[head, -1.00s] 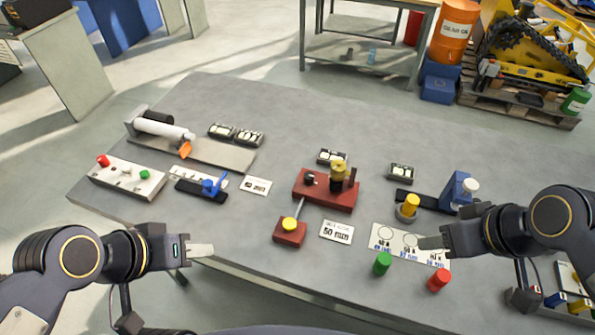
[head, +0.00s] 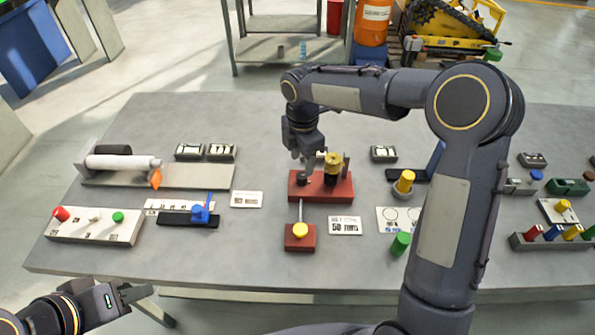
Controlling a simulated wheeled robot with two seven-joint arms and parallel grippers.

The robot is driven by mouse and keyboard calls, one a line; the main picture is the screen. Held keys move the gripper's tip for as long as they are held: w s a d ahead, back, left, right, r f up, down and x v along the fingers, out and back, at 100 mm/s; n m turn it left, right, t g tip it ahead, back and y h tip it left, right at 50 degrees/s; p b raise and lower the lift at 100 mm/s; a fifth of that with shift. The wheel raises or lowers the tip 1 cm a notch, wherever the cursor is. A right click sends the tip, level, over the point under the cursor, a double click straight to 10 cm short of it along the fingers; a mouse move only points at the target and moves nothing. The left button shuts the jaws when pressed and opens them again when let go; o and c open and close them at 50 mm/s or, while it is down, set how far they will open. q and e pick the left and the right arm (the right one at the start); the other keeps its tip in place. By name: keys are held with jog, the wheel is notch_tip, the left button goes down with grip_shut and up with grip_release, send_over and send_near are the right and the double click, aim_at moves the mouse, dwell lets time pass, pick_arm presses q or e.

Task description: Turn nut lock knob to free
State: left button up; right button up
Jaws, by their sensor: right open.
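A dark red block (head: 335,193) stands on the grey table in the middle. It bears a brass nut-like piece (head: 333,160) on a dark post and a small black knob (head: 302,180) at its left end, likely the nut lock knob. My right gripper (head: 309,168) points down at that left end, open, with its fingertips just above or around the black knob. Whether it touches the knob I cannot tell. My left gripper (head: 132,292) is off the table's front edge at lower left, away from the block; its jaw gap is unclear.
A smaller red block with a yellow-knobbed lever (head: 300,230) stands in front, beside a "50 mm" label (head: 345,226). A blue-handled slider (head: 200,212) and a white switch panel (head: 95,226) lie left. My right arm hides part of the table's right side.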

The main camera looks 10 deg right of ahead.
aim_at(302, 175)
notch_tip(302, 175, down, 5)
jog(key=shift+f, duration=0.1)
dwell(0.3)
jog(key=c, duration=1)
